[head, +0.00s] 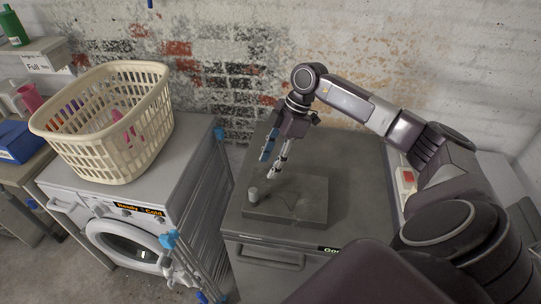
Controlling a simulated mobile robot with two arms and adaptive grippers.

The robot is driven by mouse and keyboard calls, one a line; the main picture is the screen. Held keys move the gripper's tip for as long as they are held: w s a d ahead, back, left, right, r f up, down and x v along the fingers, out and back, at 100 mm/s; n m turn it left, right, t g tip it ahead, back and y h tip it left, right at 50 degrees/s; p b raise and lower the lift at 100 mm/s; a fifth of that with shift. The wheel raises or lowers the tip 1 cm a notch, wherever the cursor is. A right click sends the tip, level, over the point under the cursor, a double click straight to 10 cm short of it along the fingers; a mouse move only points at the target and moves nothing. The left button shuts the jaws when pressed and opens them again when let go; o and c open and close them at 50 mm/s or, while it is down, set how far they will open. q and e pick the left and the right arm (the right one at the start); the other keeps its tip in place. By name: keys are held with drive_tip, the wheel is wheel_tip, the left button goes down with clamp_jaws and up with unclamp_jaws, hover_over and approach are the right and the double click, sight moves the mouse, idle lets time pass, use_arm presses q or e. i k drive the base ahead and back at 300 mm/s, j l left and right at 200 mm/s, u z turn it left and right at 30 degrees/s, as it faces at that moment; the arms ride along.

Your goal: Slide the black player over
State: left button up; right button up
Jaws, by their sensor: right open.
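A flat, dark grey slab-like box (300,192), the closest match to the black player, lies on top of a grey cabinet. A small grey cylinder (253,194) stands at its left end, and faint line markings show on its top. My right gripper (271,163) points down over the back left part of the box. Its fingers are apart with nothing between them; whether the tips touch the box I cannot tell. My left gripper is not in view.
The grey cabinet top (350,215) has free room around the box. A washing machine (70,190) carrying a cream laundry basket (150,125) stands to the left. A folded rack with blue joints (207,215) fills the gap between. A brick wall (225,45) is behind.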

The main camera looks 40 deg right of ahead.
sight(296, 199)
drive_tip(key=z, duration=1.35)
